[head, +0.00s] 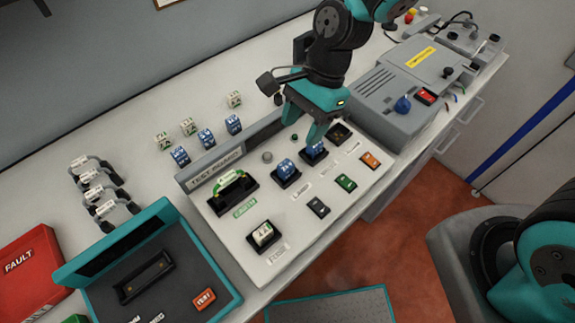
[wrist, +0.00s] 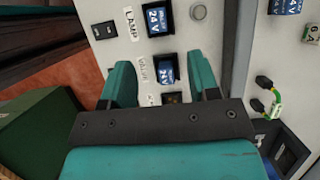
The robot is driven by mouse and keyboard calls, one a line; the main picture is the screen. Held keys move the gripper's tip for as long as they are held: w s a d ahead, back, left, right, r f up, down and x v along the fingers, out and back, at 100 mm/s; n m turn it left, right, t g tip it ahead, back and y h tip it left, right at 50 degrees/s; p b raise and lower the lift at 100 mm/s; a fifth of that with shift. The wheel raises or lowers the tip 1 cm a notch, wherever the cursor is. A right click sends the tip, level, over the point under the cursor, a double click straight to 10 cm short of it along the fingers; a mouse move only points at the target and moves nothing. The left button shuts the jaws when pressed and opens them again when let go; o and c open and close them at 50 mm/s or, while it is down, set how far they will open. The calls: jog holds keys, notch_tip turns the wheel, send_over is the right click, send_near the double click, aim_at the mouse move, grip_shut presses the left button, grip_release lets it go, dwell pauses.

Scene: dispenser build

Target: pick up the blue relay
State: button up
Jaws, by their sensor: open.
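A blue relay (head: 315,151) sits in a black socket on the test board, partly hidden by my gripper. In the wrist view this relay (wrist: 167,67) shows between the two teal fingers, beside the VALVE label. My gripper (head: 304,129) is open, pointing down over that socket, with nothing visibly clamped. In the wrist view its fingers (wrist: 163,76) stand either side of the relay; I cannot tell whether they touch it. A second blue relay (head: 286,169) sits in the neighbouring socket, by the LAMP label in the wrist view (wrist: 158,17). Loose blue relays (head: 207,138) stand behind the board.
A grey box (head: 392,92) stands close at right. An open teal-edged case (head: 205,277) lies at left.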

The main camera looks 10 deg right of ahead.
aim_at(287, 164)
jog(key=x, duration=0.4)
jog(key=shift+a, duration=0.1)
jog(key=x, duration=0.1)
jog(key=p+x, duration=0.1)
jog(key=x, duration=0.1)
jog(key=p+x, duration=0.1)
jog(key=shift+s+a, duration=0.2)
jog(key=shift+s, duration=0.15)
jog(key=shift+a+f, duration=0.1)
jog(key=shift+f, duration=0.4)
jog(key=c, duration=1)
